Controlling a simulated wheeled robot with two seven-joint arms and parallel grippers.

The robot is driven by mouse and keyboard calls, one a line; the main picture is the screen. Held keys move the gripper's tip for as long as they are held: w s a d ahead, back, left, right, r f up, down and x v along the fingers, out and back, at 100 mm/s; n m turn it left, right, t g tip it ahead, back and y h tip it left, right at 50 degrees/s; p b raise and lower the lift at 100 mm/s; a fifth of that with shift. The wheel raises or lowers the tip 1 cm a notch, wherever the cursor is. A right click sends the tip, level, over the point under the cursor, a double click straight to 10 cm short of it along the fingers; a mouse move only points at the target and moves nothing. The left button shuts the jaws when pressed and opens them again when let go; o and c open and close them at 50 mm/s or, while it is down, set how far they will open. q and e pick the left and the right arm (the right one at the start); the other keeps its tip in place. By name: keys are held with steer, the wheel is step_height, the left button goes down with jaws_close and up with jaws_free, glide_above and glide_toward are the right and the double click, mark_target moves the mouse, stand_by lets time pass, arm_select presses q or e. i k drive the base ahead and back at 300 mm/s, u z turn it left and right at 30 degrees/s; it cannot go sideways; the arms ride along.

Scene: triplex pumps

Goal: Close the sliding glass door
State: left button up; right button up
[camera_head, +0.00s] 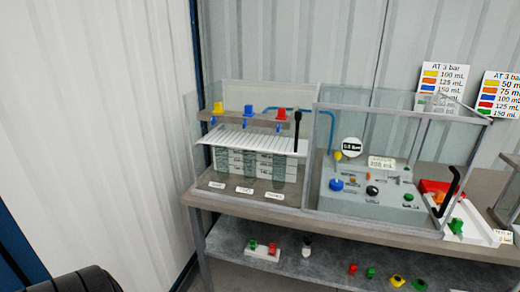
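A clear glass enclosure with grey frame edges (312,160) stands on the table and has two bays. A black upright handle (297,130) is near the right side of the left bay. A second, bent black handle (449,186) is at the right end of the right bay. The panes are transparent, so I cannot tell for sure which one slides or how far it stands open. Neither gripper is in view.
The right bay holds a grey control panel (370,200). A red-and-white tray (465,222) sits to the right. A lower shelf (330,265) carries small coloured parts. Charts (444,84) hang behind.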

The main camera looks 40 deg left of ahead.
mark_target(439, 214)
steer(key=u, duration=0.45)
steer(key=i, duration=0.35)
steer(key=u, duration=0.85)
